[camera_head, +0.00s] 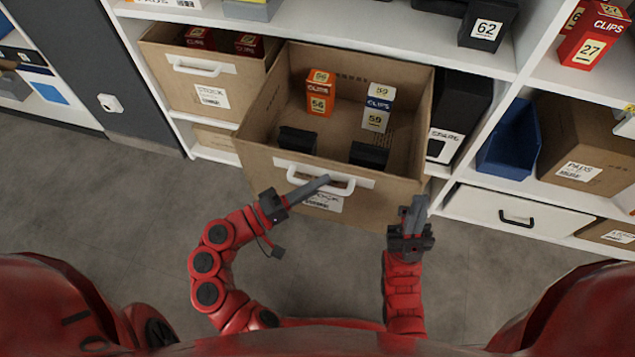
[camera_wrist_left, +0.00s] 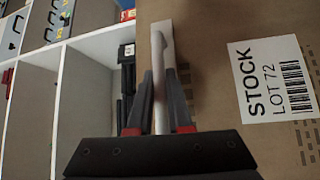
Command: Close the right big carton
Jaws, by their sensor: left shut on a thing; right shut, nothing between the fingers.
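The right big carton (camera_head: 389,200) is a brown open-topped box pulled well out from the shelf, tilted in the head view. Its front has a white handle (camera_head: 345,186) and a label. My left gripper (camera_head: 322,183) is shut on this handle; in the left wrist view the fingers close around the white handle bar (camera_wrist_left: 160,95), beside the carton front (camera_wrist_left: 215,95) with its STOCK LOT 72 label (camera_wrist_left: 272,78). My right gripper (camera_head: 416,205) is shut and empty, just in front of the carton's right front corner.
Inside the carton are an orange clips box (camera_head: 320,92), a blue-white clips box (camera_head: 378,107) and two black items. Another carton (camera_head: 205,85) stands left of it in the shelf. A black file box (camera_head: 455,115) and a blue bin (camera_head: 512,140) stand right. The floor (camera_head: 120,230) is clear.

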